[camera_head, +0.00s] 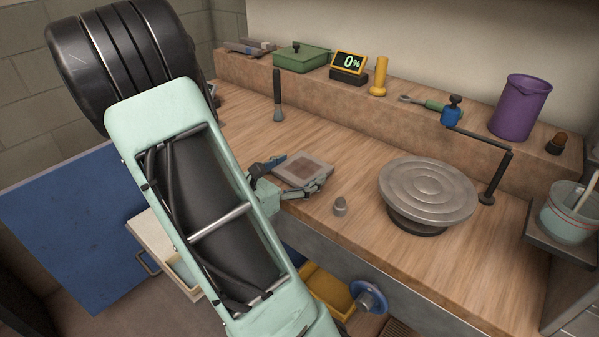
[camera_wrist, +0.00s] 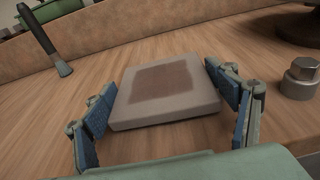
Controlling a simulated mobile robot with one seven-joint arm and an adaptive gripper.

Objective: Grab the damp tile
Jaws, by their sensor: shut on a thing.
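The damp tile (camera_wrist: 190,101) is a pale, square slab with a darker brown patch on its top face. In the wrist view it lies between the two blue-padded fingers of my gripper (camera_wrist: 165,108), which are shut on its left and right sides. In the head view the tile (camera_head: 303,166) is at the front part of the wooden bench, with my gripper (camera_head: 292,186) around it. My arm hides part of the gripper there. I cannot tell whether the tile is lifted off the bench.
A small metal weight (camera_head: 340,206) stands right of the tile, and a grey turntable (camera_head: 428,188) further right. A brush (camera_head: 277,96) is behind. A raised ledge holds a purple jug (camera_head: 520,106), a green box (camera_head: 301,57) and a display (camera_head: 349,64). Bench wood between is clear.

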